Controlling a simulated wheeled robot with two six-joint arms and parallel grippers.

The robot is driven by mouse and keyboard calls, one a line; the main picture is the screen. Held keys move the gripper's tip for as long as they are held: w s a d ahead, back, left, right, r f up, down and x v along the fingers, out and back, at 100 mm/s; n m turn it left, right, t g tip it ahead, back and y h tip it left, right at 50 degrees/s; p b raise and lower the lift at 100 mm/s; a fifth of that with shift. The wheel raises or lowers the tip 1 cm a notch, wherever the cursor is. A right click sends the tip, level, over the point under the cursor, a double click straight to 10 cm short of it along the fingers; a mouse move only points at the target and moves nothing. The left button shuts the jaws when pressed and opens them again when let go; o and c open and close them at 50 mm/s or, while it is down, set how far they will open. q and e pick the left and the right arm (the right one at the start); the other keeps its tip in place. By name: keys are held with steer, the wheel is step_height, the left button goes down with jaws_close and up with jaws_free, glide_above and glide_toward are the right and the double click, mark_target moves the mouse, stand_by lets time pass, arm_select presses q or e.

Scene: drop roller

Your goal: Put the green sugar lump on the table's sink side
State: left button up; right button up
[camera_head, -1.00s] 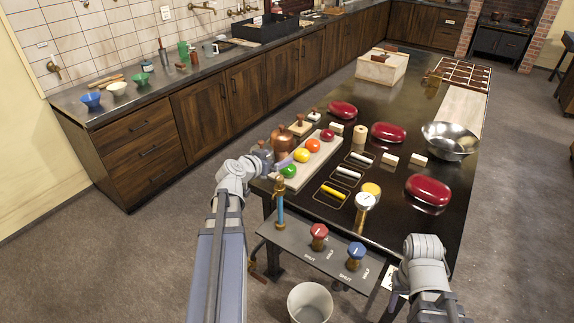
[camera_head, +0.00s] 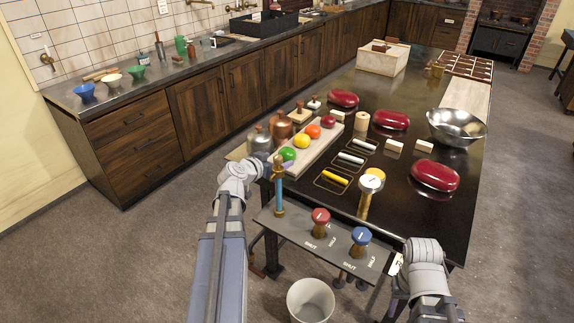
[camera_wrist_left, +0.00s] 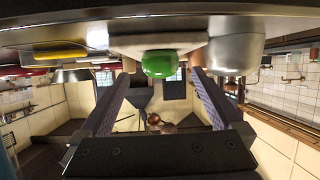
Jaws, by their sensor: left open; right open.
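The green sugar lump (camera_head: 288,154) is a round green piece at the near end of a pale board (camera_head: 309,155) on the dark table (camera_head: 400,200). A yellow, an orange and a red piece follow it along the board. My left gripper (camera_head: 262,172) is at the table's near left corner, its fingers hard to make out in the head view. In the left wrist view its fingers (camera_wrist_left: 160,88) are spread and empty, with the green lump (camera_wrist_left: 159,63) beyond them, between their tips in the picture. My right gripper (camera_head: 424,252) is open and empty beside the table's near right corner.
A grey metal vessel (camera_head: 260,141) and a copper one (camera_head: 281,128) stand left of the board, close to the lump. A front panel has a red knob (camera_head: 320,216) and a blue knob (camera_head: 361,236). The counter (camera_head: 150,75) with wall taps runs along the left.

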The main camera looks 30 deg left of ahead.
mark_target(285, 156)
arm_select(q)
steer(key=b+x, duration=0.2)
steer(key=x, duration=0.4)
steer(key=shift+s, duration=0.1)
steer(key=shift+w+f, duration=0.1)
steer(key=shift+w, duration=0.25)
steer(key=shift+s, duration=0.1)
steer(key=shift+c, duration=0.2)
steer(key=c, duration=1.5)
step_height(285, 156, up, 10)
steer(key=p, duration=0.9)
steer(key=shift+p, duration=0.4)
